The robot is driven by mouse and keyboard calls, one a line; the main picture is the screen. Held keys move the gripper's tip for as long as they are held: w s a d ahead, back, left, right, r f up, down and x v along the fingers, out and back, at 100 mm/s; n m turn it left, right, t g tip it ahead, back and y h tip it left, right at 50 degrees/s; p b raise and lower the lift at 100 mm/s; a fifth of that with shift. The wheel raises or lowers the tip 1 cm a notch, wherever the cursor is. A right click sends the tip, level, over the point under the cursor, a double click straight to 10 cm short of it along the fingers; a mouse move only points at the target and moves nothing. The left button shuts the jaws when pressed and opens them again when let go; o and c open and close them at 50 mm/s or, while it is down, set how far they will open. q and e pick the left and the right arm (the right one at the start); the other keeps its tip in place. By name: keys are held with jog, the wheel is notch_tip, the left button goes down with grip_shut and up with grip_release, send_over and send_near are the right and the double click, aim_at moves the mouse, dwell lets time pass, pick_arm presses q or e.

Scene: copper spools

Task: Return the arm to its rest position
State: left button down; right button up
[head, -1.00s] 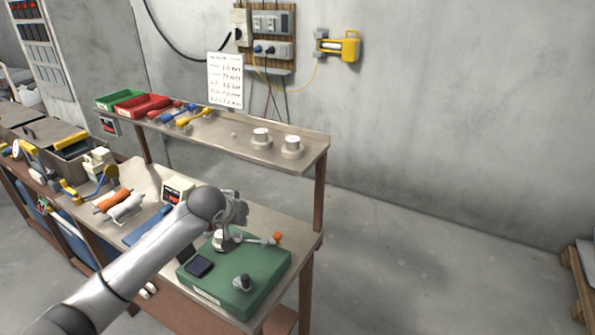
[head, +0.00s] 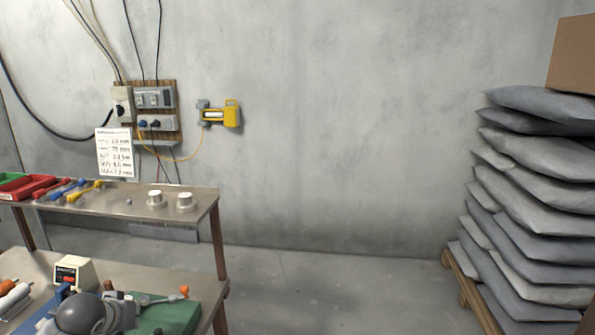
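My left arm shows at the bottom left of the head view as a rounded grey joint, over the workbench (head: 38,270). My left gripper (head: 122,312) is beside this joint, at the left side of the green mat (head: 178,316). Its fingers are small and partly hidden, so I cannot tell whether they are open or shut or hold anything. My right gripper is out of view.
A raised shelf (head: 120,197) carries two pale round pieces (head: 157,200) (head: 185,202), coloured tools and a red bin (head: 27,187). A small meter box (head: 75,273) stands on the bench. Grey sacks (head: 545,185) are stacked at right. The middle floor is clear.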

pick_arm(q)
jog(key=s+d+f+m+g+h, duration=0.2)
jog(key=s+d+f+m, duration=0.2)
jog(key=s+d+f, duration=0.95)
jog(key=s+d+g, duration=0.2)
jog(key=s, duration=0.9)
jog(key=s+d+g, duration=0.1)
jog(key=s+d, duration=0.2)
jog(key=s, duration=0.8)
notch_tip(320, 180, down, 29)
jog(key=s+g+b, duration=0.1)
jog(key=s+b, duration=0.1)
jog(key=s+a+f+g+b, duration=0.1)
jog(key=s+a+f, duration=0.2)
jog(key=s+f, duration=1.3)
jog(key=shift+a+f+m+b, duration=0.2)
jog(key=shift+f+m+b, duration=0.1)
jog(key=shift+m+b, duration=0.1)
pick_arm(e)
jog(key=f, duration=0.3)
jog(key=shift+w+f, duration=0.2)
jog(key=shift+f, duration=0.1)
